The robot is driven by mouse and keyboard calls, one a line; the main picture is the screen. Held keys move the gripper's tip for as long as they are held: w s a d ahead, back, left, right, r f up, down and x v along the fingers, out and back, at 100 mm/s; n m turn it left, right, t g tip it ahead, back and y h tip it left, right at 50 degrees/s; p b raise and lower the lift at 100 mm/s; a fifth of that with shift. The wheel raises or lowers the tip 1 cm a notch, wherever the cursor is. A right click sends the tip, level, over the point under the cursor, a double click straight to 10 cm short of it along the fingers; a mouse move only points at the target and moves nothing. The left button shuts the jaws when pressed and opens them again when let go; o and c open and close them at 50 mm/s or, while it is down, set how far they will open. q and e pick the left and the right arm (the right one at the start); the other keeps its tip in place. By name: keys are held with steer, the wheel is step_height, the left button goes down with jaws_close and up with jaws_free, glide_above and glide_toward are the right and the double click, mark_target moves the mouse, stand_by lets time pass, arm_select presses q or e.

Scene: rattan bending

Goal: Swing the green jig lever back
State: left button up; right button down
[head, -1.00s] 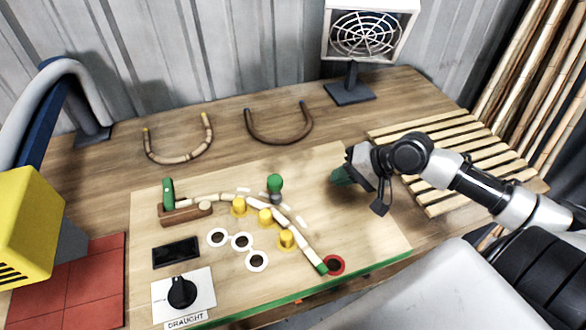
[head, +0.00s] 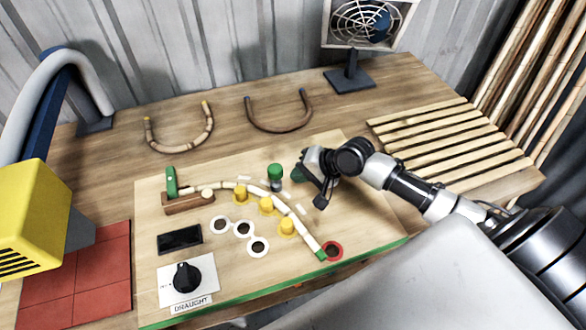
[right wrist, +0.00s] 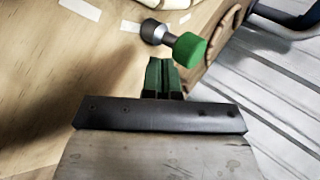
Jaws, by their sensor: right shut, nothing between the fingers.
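The jig lever with a green knob (head: 275,171) and grey stem stands upright behind the bent cane (head: 303,229) on the board. In the right wrist view its green knob (right wrist: 189,47) and grey stem lie just beyond my fingertips. My right gripper (head: 298,174) is shut and empty, just right of the knob; a small gap seems to separate them. Its green fingers (right wrist: 163,66) are together in the right wrist view. A second upright green piece (head: 171,182) sits on a brown block (head: 186,204) at the cane's left end. My left gripper is out of view.
Yellow pegs (head: 266,204) line the cane's inner side. A black dial (head: 186,277), a dark panel (head: 180,239) and white rings (head: 243,229) lie in front. Two U-shaped canes (head: 281,129) lie behind. A slatted rack (head: 430,135) is at the right, a fan (head: 364,22) at the back.

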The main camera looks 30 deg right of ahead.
steer(key=shift+w+a, duration=0.6)
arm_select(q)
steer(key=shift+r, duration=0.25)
arm_select(e)
steer(key=shift+w, duration=0.1)
